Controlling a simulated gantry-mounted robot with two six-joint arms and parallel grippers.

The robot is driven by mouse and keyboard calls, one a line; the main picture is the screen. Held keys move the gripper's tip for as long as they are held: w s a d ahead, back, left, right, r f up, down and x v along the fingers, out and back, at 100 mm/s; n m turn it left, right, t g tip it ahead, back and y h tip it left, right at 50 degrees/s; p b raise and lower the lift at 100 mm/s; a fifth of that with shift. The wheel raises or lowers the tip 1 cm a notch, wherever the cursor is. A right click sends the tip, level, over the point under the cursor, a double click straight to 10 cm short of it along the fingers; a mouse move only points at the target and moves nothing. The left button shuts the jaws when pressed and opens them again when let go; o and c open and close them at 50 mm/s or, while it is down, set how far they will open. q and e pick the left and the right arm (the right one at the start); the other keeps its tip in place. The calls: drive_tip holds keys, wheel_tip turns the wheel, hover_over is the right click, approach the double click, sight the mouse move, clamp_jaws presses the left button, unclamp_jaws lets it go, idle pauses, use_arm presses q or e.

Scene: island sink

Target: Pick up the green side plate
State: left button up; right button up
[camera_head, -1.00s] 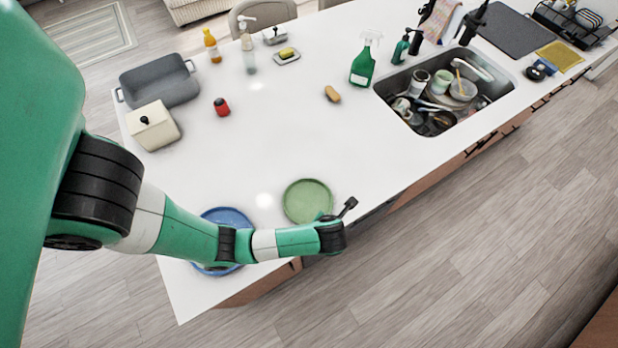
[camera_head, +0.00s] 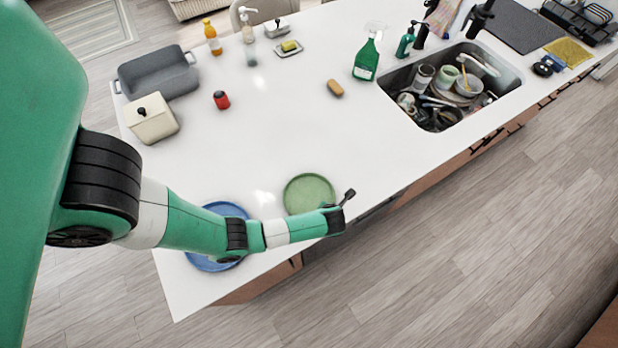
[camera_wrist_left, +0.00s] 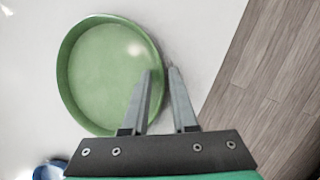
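The green side plate (camera_head: 309,192) lies flat on the white counter near its front edge. In the left wrist view the green plate (camera_wrist_left: 105,75) fills the upper left. My left gripper (camera_head: 347,196) is at the plate's right front edge in the head view. In the left wrist view my left gripper (camera_wrist_left: 161,71) is open, with a gap between its fingers. One finger overlaps the inside of the plate and the other is outside the rim, over the counter. I cannot tell whether either finger touches the rim. My right gripper is not in view.
A blue plate (camera_head: 213,263) lies left of the green plate, partly hidden by my left arm. The sink (camera_head: 395,82) full of dishes is at the right. The counter's middle is clear.

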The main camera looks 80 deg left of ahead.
use_arm(q)
clamp_jaws()
idle(1.4)
